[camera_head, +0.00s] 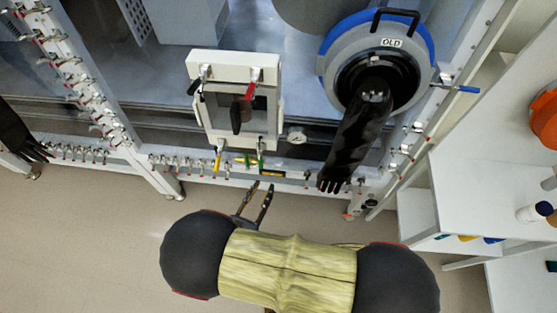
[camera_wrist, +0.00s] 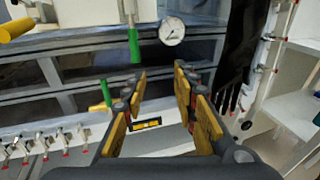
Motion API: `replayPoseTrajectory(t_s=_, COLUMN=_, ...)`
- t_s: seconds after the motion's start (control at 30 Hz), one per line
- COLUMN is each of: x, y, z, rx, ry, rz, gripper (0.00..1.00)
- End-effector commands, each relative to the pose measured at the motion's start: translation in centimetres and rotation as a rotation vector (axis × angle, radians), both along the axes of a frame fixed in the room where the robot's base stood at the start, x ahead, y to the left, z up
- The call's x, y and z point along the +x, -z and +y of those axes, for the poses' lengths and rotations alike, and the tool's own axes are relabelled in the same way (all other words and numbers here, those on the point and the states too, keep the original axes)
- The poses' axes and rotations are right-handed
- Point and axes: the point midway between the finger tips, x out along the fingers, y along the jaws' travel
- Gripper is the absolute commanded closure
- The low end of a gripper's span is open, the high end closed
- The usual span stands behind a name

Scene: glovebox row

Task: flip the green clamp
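The green clamp (camera_head: 261,159) hangs at the lower right of the white door frame, with its handle pointing down. Its green handle (camera_wrist: 134,46) shows upright at top centre in the wrist view, beyond my fingertips and slightly left of the middle of the gap. My gripper (camera_head: 263,187) is open and empty, just below the clamp in the head view. Its two fingers stand apart in the wrist view (camera_wrist: 160,75). Nothing touches the clamp.
A yellow-handled clamp (camera_head: 217,160) hangs to the left; black and red ones (camera_head: 249,90) sit above. A second small green handle (camera_wrist: 105,92) shows lower left in the wrist view. A gauge (camera_wrist: 171,31) and a black glove (camera_head: 358,135) are to the right.

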Motion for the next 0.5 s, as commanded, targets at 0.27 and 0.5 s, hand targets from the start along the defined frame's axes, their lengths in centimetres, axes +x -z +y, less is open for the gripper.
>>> replayPoseTrajectory(t_s=0.27, x=1.7, y=-3.0, z=3.6, rx=-0.027, ry=-0.106, rz=-0.098, gripper=0.72)
replayPoseTrajectory(t_s=0.5, x=4.6, y=-2.9, z=2.6, rx=-0.026, ry=-0.101, rz=-0.094, gripper=0.72)
